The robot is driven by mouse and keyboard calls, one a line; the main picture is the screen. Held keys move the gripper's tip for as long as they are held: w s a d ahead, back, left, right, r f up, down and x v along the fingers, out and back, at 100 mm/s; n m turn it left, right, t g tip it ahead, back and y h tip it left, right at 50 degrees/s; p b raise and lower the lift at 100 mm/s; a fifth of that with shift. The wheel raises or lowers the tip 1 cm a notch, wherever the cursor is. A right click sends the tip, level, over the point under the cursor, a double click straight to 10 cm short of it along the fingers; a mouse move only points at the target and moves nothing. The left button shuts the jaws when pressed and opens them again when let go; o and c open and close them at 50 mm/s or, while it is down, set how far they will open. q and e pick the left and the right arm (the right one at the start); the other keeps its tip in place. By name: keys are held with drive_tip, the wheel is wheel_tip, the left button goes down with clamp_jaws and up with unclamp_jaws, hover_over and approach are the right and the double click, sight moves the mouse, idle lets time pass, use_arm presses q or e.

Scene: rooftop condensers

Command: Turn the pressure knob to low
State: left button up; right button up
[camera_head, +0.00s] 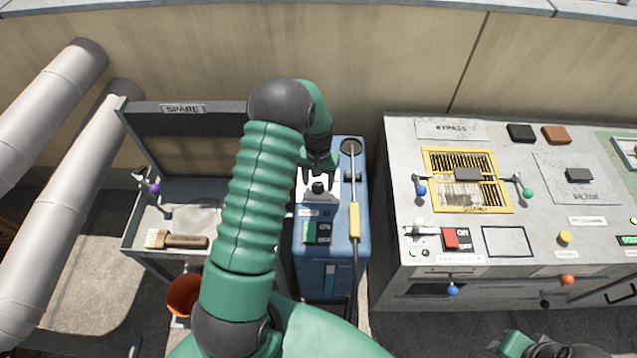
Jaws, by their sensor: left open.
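A blue unit (360,215) stands in the middle of the view. A small dark knob (318,188) sits on a white patch of its top. I take it for the pressure knob; its pointer and marks are too small to read. My left gripper (319,176) is open over this knob, with its dark fingers pointing down at it. I cannot tell whether the fingers touch it. My green left arm hides the left side of the unit. Part of my right arm shows at the bottom right edge; its gripper is not seen.
The blue unit also has a green switch (309,232) and a yellow-handled wand (354,220). On the left is an open SPARE bin (126,225) with a brush (178,240). On the right is a grey cabinet (395,150) with a red switch (450,239) and several coloured knobs.

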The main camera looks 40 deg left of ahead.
use_arm(q)
drive_tip(key=shift+a+f, duration=0.15)
drive_tip(key=shift+f, duration=0.4)
drive_tip(key=shift+r, duration=0.1)
drive_tip(key=c, duration=0.5)
clamp_jaws()
